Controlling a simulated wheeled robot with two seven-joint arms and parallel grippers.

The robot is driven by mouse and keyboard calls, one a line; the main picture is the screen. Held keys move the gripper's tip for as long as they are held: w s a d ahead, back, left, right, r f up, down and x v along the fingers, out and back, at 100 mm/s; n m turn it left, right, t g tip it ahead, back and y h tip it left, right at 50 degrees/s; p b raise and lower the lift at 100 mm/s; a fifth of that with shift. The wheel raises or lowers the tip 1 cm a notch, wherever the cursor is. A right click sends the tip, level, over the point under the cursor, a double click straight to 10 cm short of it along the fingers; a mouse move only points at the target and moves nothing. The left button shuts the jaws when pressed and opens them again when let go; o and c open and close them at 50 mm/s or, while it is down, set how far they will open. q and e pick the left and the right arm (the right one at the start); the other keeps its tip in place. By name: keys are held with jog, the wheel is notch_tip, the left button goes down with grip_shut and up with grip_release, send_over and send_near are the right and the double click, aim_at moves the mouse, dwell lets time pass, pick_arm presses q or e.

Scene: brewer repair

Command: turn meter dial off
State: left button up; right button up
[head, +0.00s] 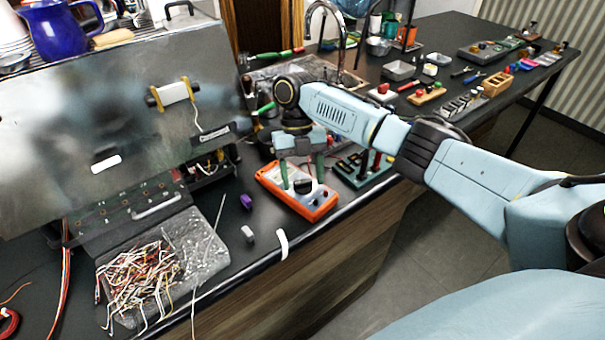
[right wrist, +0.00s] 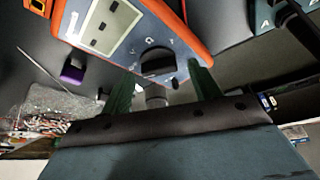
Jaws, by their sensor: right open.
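The orange meter (head: 299,196) lies on the dark counter near its front edge. Its black dial (head: 303,186) sits on the grey-white face. My right gripper (head: 301,186) is over the meter, pointing down, with its green fingers apart on either side of the dial. In the right wrist view the meter (right wrist: 185,22) is at the top, and the dial (right wrist: 158,62) shows just beyond and between the fingertips (right wrist: 163,78). The fingers look empty, and I cannot tell whether they touch the dial. My left gripper is not in view.
A tray of tangled wires (head: 155,270) and an opened brewer (head: 115,130) stand to the left. A purple piece (head: 246,201) and a grey piece (head: 248,234) lie left of the meter. A green rack (head: 362,168) stands close on its right.

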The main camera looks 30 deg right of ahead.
jog(key=p+v, duration=0.2)
jog(key=v, duration=1.1)
jog(key=shift+r, duration=0.2)
jog(key=shift+w, duration=0.1)
